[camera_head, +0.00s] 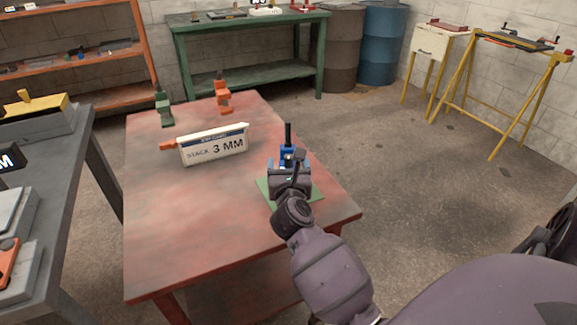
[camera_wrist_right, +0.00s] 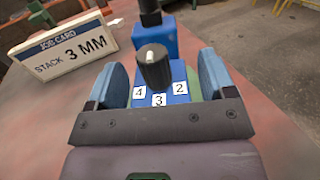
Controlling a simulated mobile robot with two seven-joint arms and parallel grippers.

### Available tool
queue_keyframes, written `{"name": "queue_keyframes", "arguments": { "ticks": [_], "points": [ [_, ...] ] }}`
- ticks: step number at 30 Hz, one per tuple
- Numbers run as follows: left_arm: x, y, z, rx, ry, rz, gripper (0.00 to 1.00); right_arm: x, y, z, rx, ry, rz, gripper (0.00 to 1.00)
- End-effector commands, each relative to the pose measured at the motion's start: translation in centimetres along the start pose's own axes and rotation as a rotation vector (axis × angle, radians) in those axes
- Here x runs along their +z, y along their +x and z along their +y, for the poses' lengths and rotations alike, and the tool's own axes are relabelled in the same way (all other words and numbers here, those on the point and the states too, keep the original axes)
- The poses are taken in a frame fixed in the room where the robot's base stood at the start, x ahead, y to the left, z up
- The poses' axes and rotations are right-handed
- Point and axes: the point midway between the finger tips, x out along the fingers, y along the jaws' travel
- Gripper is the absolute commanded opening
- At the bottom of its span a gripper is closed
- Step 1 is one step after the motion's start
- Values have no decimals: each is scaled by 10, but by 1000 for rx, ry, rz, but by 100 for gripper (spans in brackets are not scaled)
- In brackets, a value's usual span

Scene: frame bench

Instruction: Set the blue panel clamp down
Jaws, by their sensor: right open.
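The blue panel clamp (camera_head: 288,151) stands upright on a green mat (camera_head: 314,193) near the right edge of the red table. In the right wrist view the clamp (camera_wrist_right: 178,88) shows a dark knob, a dark upright handle and white labels 4, 3 and 2. My right gripper (camera_head: 289,168) is over the clamp's near end and hides part of it. In the wrist view its two blue-grey fingers (camera_wrist_right: 165,80) are apart, one on each side of the clamp, with gaps showing. My left gripper is not in view.
A job card (camera_head: 213,147) reading "STACK 3 MM" stands left of the clamp, with an orange piece (camera_head: 168,146) behind it. A green clamp (camera_head: 164,106) and an orange clamp (camera_head: 223,97) stand at the far edge. The red table's (camera_head: 170,230) front left is clear.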

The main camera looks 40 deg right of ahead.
Motion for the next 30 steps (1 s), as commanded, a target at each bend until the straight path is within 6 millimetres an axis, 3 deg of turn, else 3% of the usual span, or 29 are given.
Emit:
{"name": "queue_keyframes", "arguments": {
  "ticks": [5, 21, 30],
  "points": [
    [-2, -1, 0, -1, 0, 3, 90, 3, -9, 0, 1, 1, 2, 76],
    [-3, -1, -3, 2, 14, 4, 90, 2, -103, 0, 0, -1, 2, 76],
    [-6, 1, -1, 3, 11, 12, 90, 3, -120, 0, 0, 0, 0, 76]
  ]
}}
